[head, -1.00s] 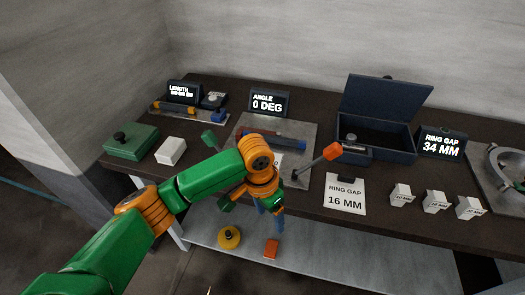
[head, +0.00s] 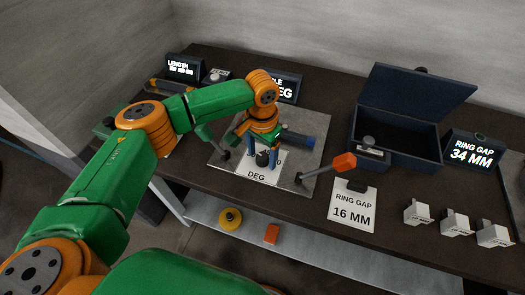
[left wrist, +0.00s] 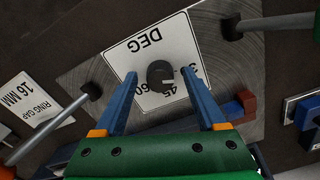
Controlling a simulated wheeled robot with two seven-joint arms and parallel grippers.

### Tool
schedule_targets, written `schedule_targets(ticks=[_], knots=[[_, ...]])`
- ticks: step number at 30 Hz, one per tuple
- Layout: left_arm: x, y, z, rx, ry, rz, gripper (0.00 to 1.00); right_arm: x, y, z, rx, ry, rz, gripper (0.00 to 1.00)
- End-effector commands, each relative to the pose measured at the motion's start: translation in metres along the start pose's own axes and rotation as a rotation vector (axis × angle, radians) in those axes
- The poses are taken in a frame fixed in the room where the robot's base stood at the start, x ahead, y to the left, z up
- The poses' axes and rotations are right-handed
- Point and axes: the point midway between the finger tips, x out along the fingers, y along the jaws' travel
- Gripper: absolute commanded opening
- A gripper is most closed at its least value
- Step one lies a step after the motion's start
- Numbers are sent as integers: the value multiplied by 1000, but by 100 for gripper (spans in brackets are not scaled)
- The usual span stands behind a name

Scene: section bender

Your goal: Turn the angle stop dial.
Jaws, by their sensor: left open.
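The angle stop dial is a small black knob (head: 262,159) on a white card (head: 262,176) marked DEG, set on a grey metal plate (head: 312,125). In the left wrist view the knob (left wrist: 160,75) has a pale pointer mark, with numbers including 45 and 60 below it. My left gripper (head: 262,154) is open, pointing down over the dial. In the left wrist view its blue fingertips (left wrist: 160,76) appear on either side of the knob, apart from it. The angle display (head: 287,88) is partly hidden by my arm. My right gripper is out of view.
Orange-tipped (head: 343,162) and green-handled levers flank the dial on the plate. To the right are a ring gap card (head: 352,205), an open dark box (head: 398,140) and several white blocks (head: 455,223).

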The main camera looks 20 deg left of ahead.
Motion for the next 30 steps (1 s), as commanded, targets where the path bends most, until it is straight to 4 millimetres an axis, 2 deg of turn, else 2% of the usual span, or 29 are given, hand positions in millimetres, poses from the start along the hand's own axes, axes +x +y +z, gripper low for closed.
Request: schedule_targets(ticks=[5, 13, 22, 30], knots=[[0, 0, 0, 1, 0, 0, 73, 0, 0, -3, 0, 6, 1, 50], [0, 0, 0, 1, 0, 1, 0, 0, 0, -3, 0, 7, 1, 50], [-1, 1, 0, 29, -1, 2, 0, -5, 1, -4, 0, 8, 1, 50], [-4, 1, 0, 186, -2, 3, 0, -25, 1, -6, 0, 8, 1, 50]])
